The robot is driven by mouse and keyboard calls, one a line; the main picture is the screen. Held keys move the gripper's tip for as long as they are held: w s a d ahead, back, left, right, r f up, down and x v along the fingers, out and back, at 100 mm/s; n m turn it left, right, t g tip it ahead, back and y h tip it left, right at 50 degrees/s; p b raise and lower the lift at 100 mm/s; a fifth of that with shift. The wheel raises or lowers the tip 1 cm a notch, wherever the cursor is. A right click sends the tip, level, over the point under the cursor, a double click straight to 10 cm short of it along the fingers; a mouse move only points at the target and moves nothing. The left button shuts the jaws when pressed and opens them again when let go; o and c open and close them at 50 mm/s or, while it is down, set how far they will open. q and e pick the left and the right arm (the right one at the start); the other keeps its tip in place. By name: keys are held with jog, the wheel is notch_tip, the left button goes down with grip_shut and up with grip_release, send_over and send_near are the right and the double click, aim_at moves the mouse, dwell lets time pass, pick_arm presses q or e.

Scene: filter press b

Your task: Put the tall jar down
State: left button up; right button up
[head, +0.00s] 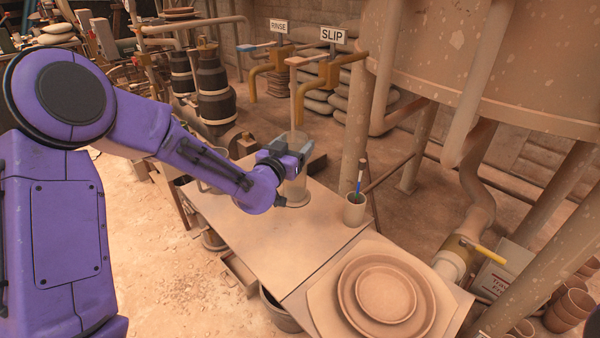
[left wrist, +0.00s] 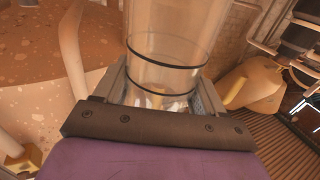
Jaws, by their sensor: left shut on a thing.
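The tall jar (head: 296,190) is a clear, tan-tinted cylinder that stands upright at the far side of the bench. My left gripper (head: 287,165) is shut around it from the left. In the left wrist view the jar (left wrist: 168,52) sits between the fingers, with two dark rings around its wall. I cannot tell whether its base touches the bench top (head: 250,237). My right gripper is not in view.
Above the jar is the SLIP tap (head: 325,72), with a thin tan vertical line below its spout. A cup (head: 355,210) with a blue-handled tool stands right of the jar. Stacked plates (head: 386,292) fill the near end. The bench middle is clear.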

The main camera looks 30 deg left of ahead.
pick_arm(q)
jog(key=w+f+b, duration=0.2)
jog(key=w+f, duration=0.2)
jog(key=f, duration=0.5)
jog(key=shift+w+a, duration=0.4)
jog(key=shift+a, duration=0.05)
jog(key=o, duration=1.6)
jog(key=shift+f, duration=0.15)
jog(key=shift+o, duration=0.2)
jog(key=shift+s+r, duration=0.1)
jog(key=shift+r, duration=0.2)
jog(key=s, duration=1.2)
jog(key=shift+d, duration=0.35)
